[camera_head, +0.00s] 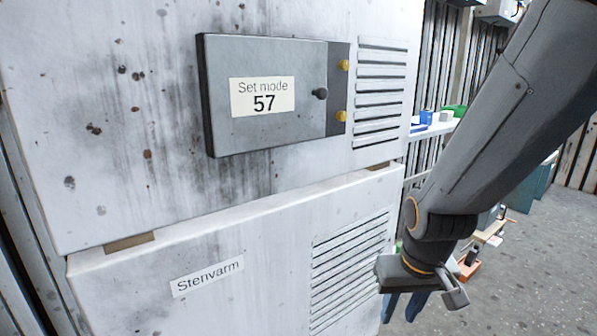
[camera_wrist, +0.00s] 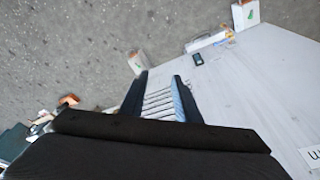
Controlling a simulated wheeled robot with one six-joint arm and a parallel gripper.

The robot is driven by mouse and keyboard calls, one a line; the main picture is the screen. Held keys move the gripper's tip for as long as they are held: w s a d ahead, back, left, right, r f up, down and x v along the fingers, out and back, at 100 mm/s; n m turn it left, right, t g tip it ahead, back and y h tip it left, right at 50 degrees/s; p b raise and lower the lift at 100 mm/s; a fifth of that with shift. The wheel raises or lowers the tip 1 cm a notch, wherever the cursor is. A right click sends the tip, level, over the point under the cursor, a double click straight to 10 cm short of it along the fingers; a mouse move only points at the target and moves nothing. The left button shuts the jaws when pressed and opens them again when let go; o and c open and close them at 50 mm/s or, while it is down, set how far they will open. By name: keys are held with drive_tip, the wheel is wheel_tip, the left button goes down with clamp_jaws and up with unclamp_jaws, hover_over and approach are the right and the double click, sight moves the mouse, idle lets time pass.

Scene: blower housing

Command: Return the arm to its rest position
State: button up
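My arm reaches down from the upper right in the head view. My gripper (camera_head: 404,306) hangs beside the lower right edge of the housing, its dark blue fingertips partly cut off by the picture's bottom edge. In the wrist view my gripper (camera_wrist: 159,90) has its two fingers apart. Only the housing's slatted vent (camera_wrist: 158,103) shows in the gap, and nothing is held. Whether a finger touches the housing cannot be told.
The lower housing section bears a "Stenvarm" label (camera_head: 207,277) and a vent (camera_head: 350,270). Behind my arm are a shelf (camera_head: 432,130) with small items and several tools or boxes lower down. Grey floor (camera_head: 530,265) lies open at the right.

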drive_tip(key=s+a+r+n+g, duration=0.1)
drive_tip(key=s+a+r+g, duration=0.2)
drive_tip(key=s+a+r, duration=0.5)
drive_tip(key=s+d+r+m+p, duration=0.1)
drive_tip(key=d+r+p, duration=0.3)
drive_tip(key=d+p, duration=0.4)
drive_tip(key=shift+r+p, duration=0.4)
drive_tip(key=shift+p, duration=2.2)
